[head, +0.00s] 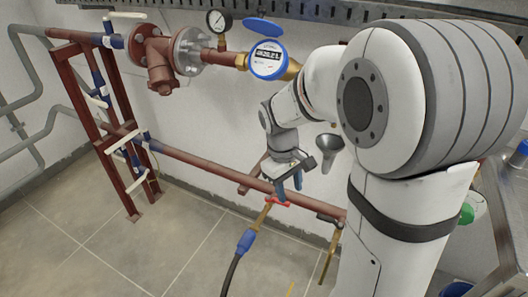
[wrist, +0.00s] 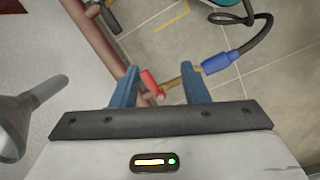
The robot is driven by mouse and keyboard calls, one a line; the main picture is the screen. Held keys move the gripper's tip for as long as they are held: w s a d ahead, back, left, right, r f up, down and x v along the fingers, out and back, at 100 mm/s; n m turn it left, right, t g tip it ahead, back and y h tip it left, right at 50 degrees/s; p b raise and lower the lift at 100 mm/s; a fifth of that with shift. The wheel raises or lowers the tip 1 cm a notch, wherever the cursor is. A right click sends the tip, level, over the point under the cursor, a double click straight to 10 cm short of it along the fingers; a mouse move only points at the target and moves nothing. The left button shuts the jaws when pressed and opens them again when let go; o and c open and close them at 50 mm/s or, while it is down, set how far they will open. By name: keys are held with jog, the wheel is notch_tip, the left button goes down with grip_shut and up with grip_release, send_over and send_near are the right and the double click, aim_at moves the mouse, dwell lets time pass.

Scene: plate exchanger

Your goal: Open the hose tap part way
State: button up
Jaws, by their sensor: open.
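The hose tap has a red handle (head: 279,203) and a brass body, and sits on the low red-brown pipe. A blue connector (head: 246,241) joins it to a black hose. My gripper (head: 289,184) is just above the tap, pointing down. In the wrist view its two blue fingers (wrist: 160,76) are open, with the tap's red handle (wrist: 151,83) between them in the picture. The handle lies nearer the left finger; contact cannot be told. The brass body runs right, partly behind the right finger, to the blue connector (wrist: 221,62).
A second brass tap (head: 329,257) with a dark handle hangs from the pipe to the right. A grey funnel (head: 329,148) is by the wall beside my gripper. The water meter (head: 268,60) and pressure gauge (head: 218,21) sit higher up. The tiled floor (head: 130,250) at left is clear.

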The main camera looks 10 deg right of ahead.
aim_at(277, 201)
jog(key=w+f+n+p, duration=0.1)
jog(key=w+f, duration=0.1)
jog(key=w, duration=0.1)
jog(key=w+a+f+n+g+h, duration=0.1)
jog(key=w+n, duration=0.1)
jog(key=w, duration=0.1)
jog(key=w+a+f+n+p, duration=0.1)
jog(key=w+f+n, duration=0.1)
jog(key=w, duration=0.1)
jog(key=shift+w+f+g+h+p, duration=0.3)
jog(key=shift+w+f+h+p, duration=0.05)
jog(key=shift+w+h, duration=0.05)
jog(key=shift+d+f, duration=0.1)
jog(key=shift+f, duration=0.2)
jog(key=b+x, duration=0.1)
jog(key=x, duration=0.6)
jog(key=shift+d+f, duration=0.1)
jog(key=shift+f, duration=0.05)
grip_shut()
